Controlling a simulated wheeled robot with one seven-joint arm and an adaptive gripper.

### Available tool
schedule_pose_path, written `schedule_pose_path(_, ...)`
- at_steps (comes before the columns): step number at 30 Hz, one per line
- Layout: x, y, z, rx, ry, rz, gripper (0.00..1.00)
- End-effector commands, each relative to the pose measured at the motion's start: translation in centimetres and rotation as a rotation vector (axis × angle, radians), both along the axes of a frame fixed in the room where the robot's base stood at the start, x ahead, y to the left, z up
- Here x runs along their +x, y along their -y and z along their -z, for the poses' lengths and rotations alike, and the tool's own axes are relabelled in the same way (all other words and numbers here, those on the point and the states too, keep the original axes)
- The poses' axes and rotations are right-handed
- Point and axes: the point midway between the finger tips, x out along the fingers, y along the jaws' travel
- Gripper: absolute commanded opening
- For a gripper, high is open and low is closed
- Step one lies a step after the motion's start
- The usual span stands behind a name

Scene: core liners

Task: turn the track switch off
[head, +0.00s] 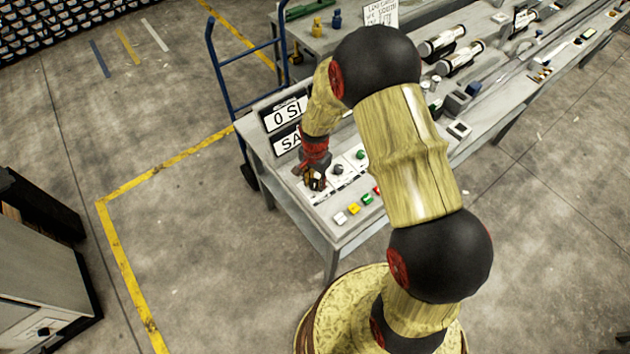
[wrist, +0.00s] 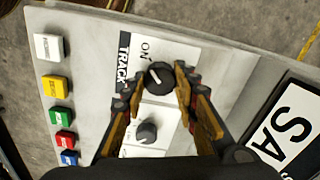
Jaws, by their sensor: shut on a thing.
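The track switch (wrist: 158,77) is a round black knob on a white plate, beside a black label reading TRACK. The word ON is printed above it in the wrist view, and its white pointer mark leans up and left. My gripper (wrist: 161,80) is shut on this knob, with one finger on each side of it. In the head view my gripper (head: 316,183) is down at the left end of the control desk and hides the knob.
A second dark knob (wrist: 146,132) sits close to the track switch. A row of coloured buttons, including a yellow one (wrist: 57,88), runs along the desk's edge. A black-and-white sign (wrist: 291,125) stands on the opposite side. A blue hand truck (head: 222,80) stands behind the desk.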

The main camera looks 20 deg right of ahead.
Motion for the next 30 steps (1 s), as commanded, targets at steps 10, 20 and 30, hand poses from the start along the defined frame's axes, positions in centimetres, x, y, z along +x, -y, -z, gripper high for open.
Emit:
schedule_pose_path(10,0.03,-0.01,-0.01,0.001,0.001,-0.002,0.04)
schedule_pose_path(20,0.05,-0.02,-0.01,0.001,0.001,-0.100,0.04)
schedule_pose_path(30,0.08,-0.04,-0.02,0.000,0.001,-0.384,0.04)
